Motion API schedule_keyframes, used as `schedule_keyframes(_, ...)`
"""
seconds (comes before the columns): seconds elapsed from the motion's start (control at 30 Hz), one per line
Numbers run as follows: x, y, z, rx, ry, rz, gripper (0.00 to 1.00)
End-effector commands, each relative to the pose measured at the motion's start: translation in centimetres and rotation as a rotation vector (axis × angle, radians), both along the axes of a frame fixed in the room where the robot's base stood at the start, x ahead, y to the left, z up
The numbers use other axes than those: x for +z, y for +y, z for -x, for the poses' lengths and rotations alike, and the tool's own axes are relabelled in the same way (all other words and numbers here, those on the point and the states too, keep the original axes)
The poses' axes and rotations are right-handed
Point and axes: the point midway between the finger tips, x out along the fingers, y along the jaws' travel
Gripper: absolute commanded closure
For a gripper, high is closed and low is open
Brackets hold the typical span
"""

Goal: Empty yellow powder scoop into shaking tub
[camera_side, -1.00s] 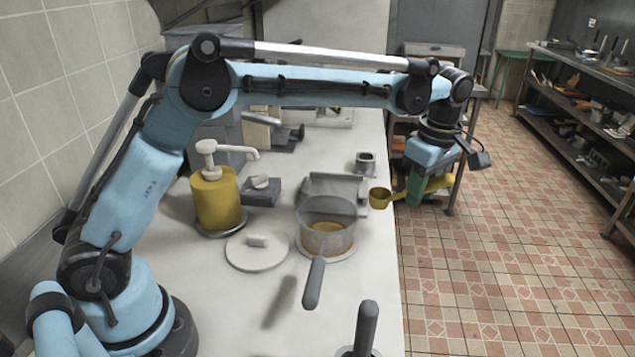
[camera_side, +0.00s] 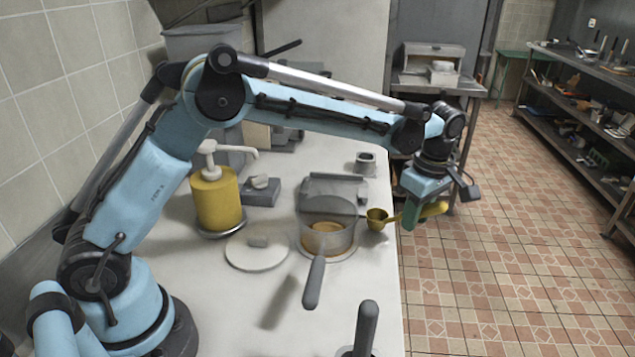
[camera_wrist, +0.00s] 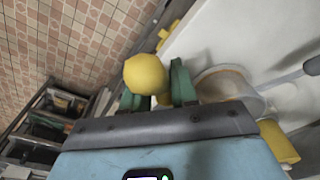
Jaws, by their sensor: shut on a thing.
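The yellow scoop (camera_side: 377,220) is in my gripper (camera_side: 411,212), its bowl pointing left toward the tub. The bowl is just right of the tub's rim, apart from it and near the counter's right edge. The shaking tub (camera_side: 318,243) is a clear round vessel with a grey handle and tan material inside. It stands on the counter. I cannot tell what the scoop's bowl holds.
A yellow pump bottle (camera_side: 216,200) and a round white lid (camera_side: 257,257) stand left of the tub. A grey tray-like block (camera_side: 333,186) is behind it. A small metal cup (camera_side: 366,163) is farther back. The counter's right edge lies below my gripper, with tiled floor beyond.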

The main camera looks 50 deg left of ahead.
Motion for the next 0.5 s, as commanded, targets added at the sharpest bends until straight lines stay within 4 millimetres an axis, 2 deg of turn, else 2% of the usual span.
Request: schedule_keyframes(0.5,-0.63,0.01,0.01,0.0,0.0,0.0,1.0)
